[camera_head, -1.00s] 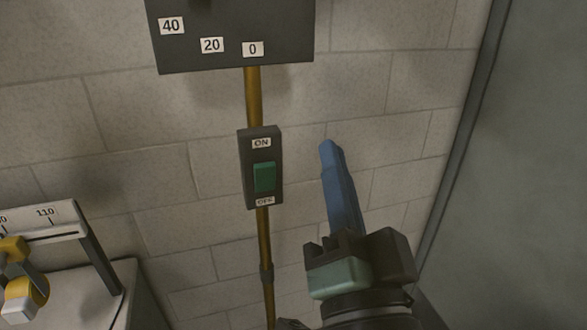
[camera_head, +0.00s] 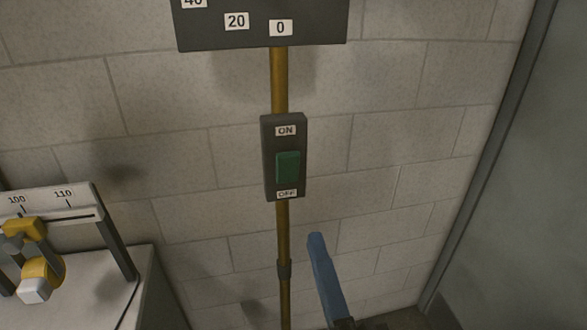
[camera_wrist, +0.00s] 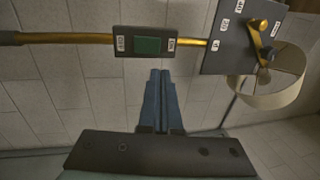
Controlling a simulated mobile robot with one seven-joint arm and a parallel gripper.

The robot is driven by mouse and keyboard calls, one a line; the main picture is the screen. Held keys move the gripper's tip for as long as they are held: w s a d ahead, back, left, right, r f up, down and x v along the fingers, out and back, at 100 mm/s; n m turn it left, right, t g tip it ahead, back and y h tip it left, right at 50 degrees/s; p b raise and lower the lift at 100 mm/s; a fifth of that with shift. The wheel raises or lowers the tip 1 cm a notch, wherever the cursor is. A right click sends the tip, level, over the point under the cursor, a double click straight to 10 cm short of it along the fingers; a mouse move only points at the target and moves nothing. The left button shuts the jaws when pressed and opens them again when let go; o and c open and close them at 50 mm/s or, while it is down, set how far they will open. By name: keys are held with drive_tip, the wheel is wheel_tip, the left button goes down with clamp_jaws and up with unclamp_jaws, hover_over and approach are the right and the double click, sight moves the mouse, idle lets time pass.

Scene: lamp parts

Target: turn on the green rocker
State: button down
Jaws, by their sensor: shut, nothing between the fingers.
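The green rocker (camera_head: 288,167) sits in a dark switch box on a brass pole against the block wall, with an ON label above it and an OFF label below. In the wrist view the rocker (camera_wrist: 147,45) appears sideways, just beyond my fingertips. My gripper (camera_head: 316,238) shows blue fingers below and to the right of the switch box in the head view, apart from it. In the wrist view my gripper (camera_wrist: 160,73) has its two blue fingers together with nothing between them. Which way the rocker is tilted is hard to tell.
A dark panel (camera_head: 262,32) with number labels is above the switch. In the wrist view a brass lever and a pale round shade (camera_wrist: 270,88) show beside it. A scale with a yellow slider (camera_head: 42,270) stands on a cabinet at left. A grey panel (camera_head: 520,170) is at right.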

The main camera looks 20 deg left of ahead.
sight(289, 157)
drive_tip(key=shift+p+x, duration=2.9)
drive_tip(key=shift+x, duration=3.85)
